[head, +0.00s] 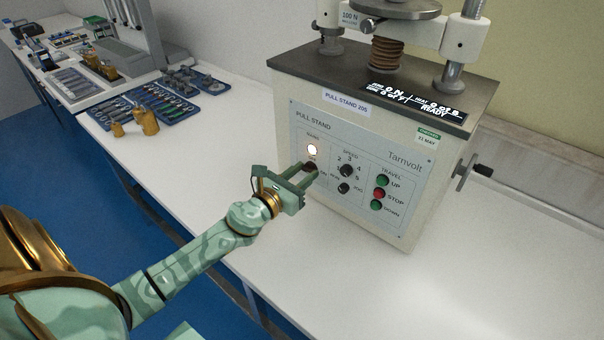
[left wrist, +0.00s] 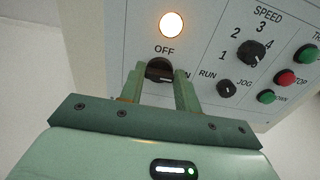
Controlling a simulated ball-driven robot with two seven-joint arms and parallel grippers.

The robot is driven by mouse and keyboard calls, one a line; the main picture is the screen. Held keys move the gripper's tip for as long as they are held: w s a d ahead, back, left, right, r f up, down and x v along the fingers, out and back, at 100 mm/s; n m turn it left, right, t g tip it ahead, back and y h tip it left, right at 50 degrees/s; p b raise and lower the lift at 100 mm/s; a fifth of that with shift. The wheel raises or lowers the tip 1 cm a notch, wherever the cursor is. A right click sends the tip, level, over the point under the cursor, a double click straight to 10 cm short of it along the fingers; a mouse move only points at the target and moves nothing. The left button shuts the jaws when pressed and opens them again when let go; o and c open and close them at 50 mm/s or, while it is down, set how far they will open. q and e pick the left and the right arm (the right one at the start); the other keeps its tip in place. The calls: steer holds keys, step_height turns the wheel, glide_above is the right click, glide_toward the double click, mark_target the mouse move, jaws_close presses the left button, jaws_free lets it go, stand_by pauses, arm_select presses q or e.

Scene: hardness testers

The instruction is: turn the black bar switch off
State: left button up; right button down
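The black bar switch (left wrist: 160,70) sits on the front panel of the pull stand, just below the OFF label and a lit round lamp (left wrist: 172,25). In the head view the switch (head: 310,167) is partly covered by my left gripper (head: 307,172). My left gripper (left wrist: 160,88) has its two fingers spread on either side of the switch, close to the panel. I cannot tell whether the fingers touch the bar. Part of the ON label shows beside the right finger. My right gripper is not in view.
The panel also has a speed knob (head: 347,170), a run/jog knob (head: 343,188) and green and red travel buttons (head: 379,193). Brass weights (head: 146,121) and blue trays (head: 150,103) stand on the white bench (head: 206,145) to the left. The bench before the machine is clear.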

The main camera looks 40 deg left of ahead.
arm_select(q)
steer(key=shift+n, duration=0.3)
steer(key=n, duration=0.3)
steer(key=shift+n, duration=0.4)
steer(key=n+p, duration=0.1)
steer(key=n, duration=0.3)
steer(key=shift+a, duration=0.1)
steer(key=n+p, duration=0.1)
steer(key=n, duration=0.4)
steer(key=shift+a+p, duration=0.1)
steer(key=shift+p, duration=0.3)
steer(key=shift+f+n+p, duration=0.2)
steer(key=shift+n+p, duration=0.65)
steer(key=shift+n, duration=1.35)
steer(key=o, duration=1)
